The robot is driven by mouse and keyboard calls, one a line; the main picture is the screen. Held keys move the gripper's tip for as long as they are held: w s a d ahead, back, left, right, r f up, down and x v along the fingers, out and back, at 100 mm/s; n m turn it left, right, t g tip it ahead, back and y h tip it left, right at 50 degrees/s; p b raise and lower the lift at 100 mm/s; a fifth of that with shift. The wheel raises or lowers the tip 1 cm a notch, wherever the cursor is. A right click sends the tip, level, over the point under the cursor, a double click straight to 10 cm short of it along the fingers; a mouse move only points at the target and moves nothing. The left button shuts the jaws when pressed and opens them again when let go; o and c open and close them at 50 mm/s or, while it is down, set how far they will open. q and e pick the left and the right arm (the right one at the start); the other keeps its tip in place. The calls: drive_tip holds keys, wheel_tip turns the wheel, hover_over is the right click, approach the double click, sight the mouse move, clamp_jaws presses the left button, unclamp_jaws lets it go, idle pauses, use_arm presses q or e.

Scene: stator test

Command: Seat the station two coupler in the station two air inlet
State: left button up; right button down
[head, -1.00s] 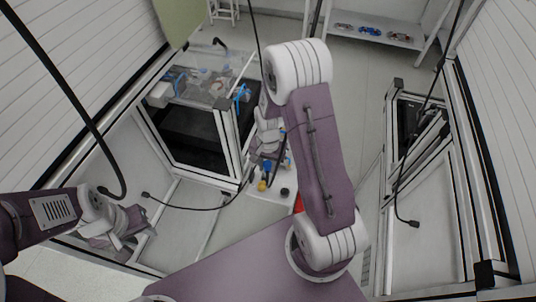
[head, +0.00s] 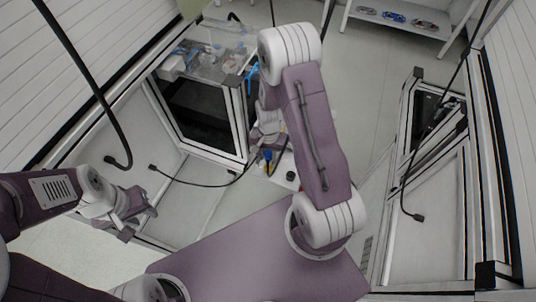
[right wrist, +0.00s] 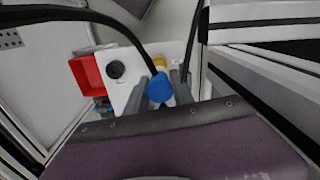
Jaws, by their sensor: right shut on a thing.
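My right gripper (right wrist: 163,88) is shut on a blue coupler (right wrist: 160,87), with a grey finger on each side of it. A black cable runs to the coupler from the upper left. A yellow fitting (right wrist: 159,62) shows just beyond the coupler, partly hidden; I cannot tell whether they touch or whether it is the air inlet. In the head view the coupler (head: 268,155) shows small above the white panel, with the gripper mostly behind my right arm. My left gripper (head: 139,212) is empty and appears open at the left, far from the coupler.
The white panel (right wrist: 127,88) carries a black round knob (right wrist: 115,70). A red bin (right wrist: 88,73) stands beside it. A framed station (head: 203,98) with a clear top is behind. Another station (head: 432,150) stands right.

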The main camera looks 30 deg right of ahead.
idle(0.3)
drive_tip(key=shift+f, duration=0.15)
drive_tip(key=shift+f+b, duration=0.4)
drive_tip(key=shift+f, duration=0.2)
drive_tip(key=shift+f, duration=0.1)
drive_tip(key=shift+f+b, duration=0.65)
drive_tip(key=shift+f, duration=0.15)
drive_tip(key=shift+f+b, duration=0.35)
drive_tip(key=shift+f, duration=0.2)
idle(0.4)
drive_tip(key=c, duration=1)
unclamp_jaws()
drive_tip(key=shift+r, duration=0.1)
